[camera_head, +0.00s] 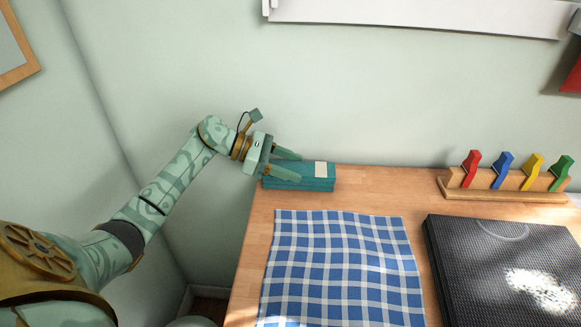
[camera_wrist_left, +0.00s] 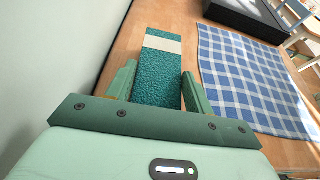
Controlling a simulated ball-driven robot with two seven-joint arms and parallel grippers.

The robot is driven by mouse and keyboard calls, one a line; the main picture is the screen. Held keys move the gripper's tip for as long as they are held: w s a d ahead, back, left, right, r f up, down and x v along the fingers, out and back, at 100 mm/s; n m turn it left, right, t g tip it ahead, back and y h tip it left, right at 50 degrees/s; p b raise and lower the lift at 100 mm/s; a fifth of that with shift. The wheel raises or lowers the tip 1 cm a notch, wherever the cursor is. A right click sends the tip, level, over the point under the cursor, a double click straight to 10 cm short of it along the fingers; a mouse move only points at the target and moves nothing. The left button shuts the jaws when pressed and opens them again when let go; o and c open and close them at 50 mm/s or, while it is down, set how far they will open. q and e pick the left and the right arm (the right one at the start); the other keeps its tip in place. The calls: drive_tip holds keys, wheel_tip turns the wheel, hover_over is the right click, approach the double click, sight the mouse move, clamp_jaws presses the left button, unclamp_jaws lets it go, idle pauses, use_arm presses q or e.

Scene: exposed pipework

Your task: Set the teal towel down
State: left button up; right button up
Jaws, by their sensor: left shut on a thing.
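The teal towel (camera_head: 312,176) is a folded block with a pale band near one end. It is at the table's back left corner, by the wall. My left gripper (camera_head: 286,165) is shut on the towel's near-left part. In the left wrist view the towel (camera_wrist_left: 158,78) lies between the two fingers of my left gripper (camera_wrist_left: 157,88), its banded end reaching forward past them. The towel looks to be at or just above the wooden table top; I cannot tell whether it touches. My right gripper is not in view.
A blue and white checked cloth (camera_head: 340,265) lies on the wooden table (camera_head: 252,262) in front of the towel. A black textured slab (camera_head: 480,265) is to its right. A wooden rack (camera_head: 500,192) with several coloured pegs stands at the back right. Bare wood lies between towel and rack.

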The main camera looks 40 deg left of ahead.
use_arm(q)
drive_tip(key=shift+f, duration=0.2)
drive_tip(key=o, duration=1)
drive_tip(key=shift+r, duration=0.1)
drive_tip(key=shift+r, duration=0.2)
drive_tip(key=v, duration=1.2)
drive_tip(key=shift+p, duration=0.3)
